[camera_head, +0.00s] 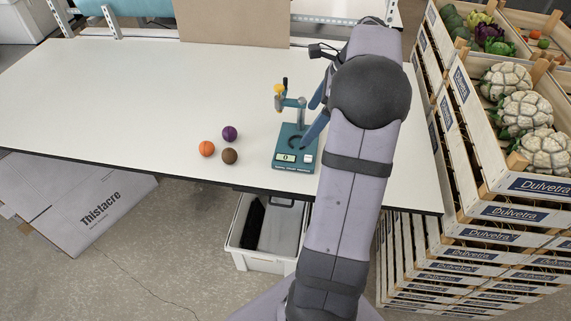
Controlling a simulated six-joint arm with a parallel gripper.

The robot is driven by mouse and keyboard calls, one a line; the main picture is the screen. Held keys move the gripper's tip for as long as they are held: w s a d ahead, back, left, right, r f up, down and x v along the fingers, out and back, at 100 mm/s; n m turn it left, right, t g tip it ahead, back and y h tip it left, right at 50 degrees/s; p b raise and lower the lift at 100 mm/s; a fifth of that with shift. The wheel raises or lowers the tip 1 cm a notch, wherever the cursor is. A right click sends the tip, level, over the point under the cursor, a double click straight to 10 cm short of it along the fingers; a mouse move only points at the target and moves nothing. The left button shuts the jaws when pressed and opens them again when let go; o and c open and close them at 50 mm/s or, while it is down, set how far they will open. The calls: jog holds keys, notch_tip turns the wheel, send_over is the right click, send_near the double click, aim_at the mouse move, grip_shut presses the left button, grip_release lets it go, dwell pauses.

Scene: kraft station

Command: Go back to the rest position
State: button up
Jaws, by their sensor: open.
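My gripper (316,114) is partly hidden behind my own arm, which crosses the right part of the table. Its blue fingers are apart, with nothing seen between them. They are just right of a small teal device (284,160) with a display and an upright post. I cannot tell whether the fingers touch the device. A yellow ball (279,88) sits at the top of the device's post. An orange ball (207,149), a purple ball (230,133) and a brown ball (230,156) lie close together on the white table (120,95), left of the device.
Stacked wooden crates (461,85) with cauliflowers and other vegetables stand against the table's right side. A brown board (235,22) stands at the back edge. A grey-white bin (246,262) is on the floor under the front edge. The table's left half is clear.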

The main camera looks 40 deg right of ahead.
jog(key=shift+b+x, duration=0.85)
jog(key=shift+x, duration=0.4)
jog(key=shift+r, duration=0.2)
jog(key=p+v, duration=0.9)
jog(key=p, duration=0.1)
jog(key=shift+s+d+r+p, duration=0.15)
jog(key=shift+r+p, duration=0.15)
